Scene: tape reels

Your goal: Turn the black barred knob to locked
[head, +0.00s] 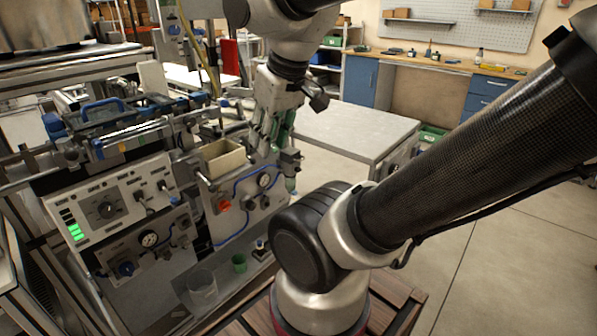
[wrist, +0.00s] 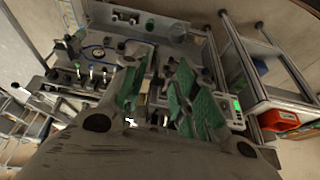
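A round black knob with a bar across its face (head: 105,210) sits on the cream control panel (head: 85,195) at the left in the head view. It appears to be the barred knob, but its lock markings are too small to read. My gripper (head: 276,135) hangs well to the right of it, in front of the grey side table and by the machine's right end. In the wrist view my gripper (wrist: 160,72) shows its two green-padded fingers spread apart with nothing between them. I cannot make out the knob in the wrist view.
The panel carries toggle levers (head: 140,195) and green indicator lights (head: 76,232). A clear cup (head: 202,289) and a green cup (head: 239,263) stand on the lower ledge.

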